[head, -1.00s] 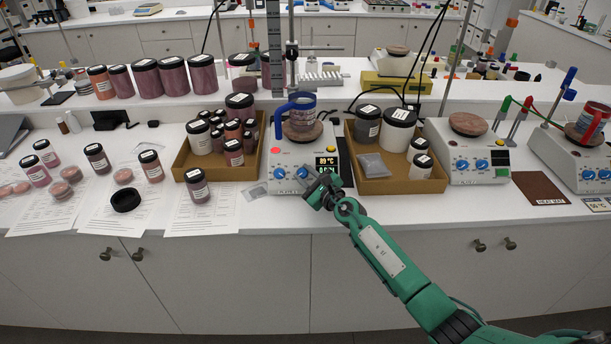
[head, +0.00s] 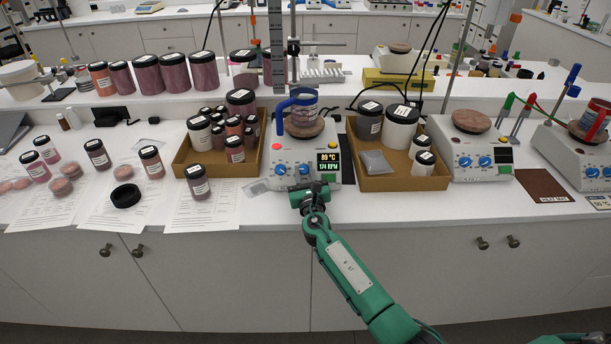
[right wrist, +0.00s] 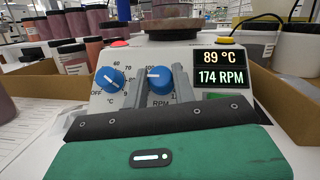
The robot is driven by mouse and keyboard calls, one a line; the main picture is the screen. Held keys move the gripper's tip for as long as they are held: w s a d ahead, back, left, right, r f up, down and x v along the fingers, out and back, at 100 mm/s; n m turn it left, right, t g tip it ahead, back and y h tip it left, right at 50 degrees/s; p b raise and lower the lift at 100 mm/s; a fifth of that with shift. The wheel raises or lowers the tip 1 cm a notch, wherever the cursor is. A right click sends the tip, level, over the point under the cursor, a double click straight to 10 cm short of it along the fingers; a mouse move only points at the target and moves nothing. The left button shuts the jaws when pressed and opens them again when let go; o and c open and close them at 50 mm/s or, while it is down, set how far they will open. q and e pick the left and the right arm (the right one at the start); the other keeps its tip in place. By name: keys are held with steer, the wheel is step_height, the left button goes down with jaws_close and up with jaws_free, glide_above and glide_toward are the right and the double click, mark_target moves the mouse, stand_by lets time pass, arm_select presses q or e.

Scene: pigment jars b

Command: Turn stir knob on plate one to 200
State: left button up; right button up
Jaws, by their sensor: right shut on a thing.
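The hot plate (head: 330,150) at the centre has two blue knobs and a display (head: 328,163). In the right wrist view the display (right wrist: 222,67) reads 89 °C and 174 RPM. My right gripper (head: 304,188) is at the plate's front. In the right wrist view its two grey fingers (right wrist: 160,90) are shut on the stir knob (right wrist: 158,79), marked RPM, one on each side. The stir knob's white mark points left. The °C knob (right wrist: 110,79) stands just left of the fingers, apart from them. My left gripper is out of view.
Cardboard trays of jars flank the plate, left (head: 180,163) and right (head: 393,184). Another hot plate (head: 470,155) stands further right. The bench front before the plate is clear.

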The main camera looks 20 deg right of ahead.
steer(key=shift+m+h, duration=0.7)
steer(key=shift+m, duration=0.1)
steer(key=o, duration=1)
steer(key=b+v, duration=0.2)
steer(key=v, duration=1.1)
steer(key=shift+s+a, duration=0.2)
steer(key=shift+s, duration=0.2)
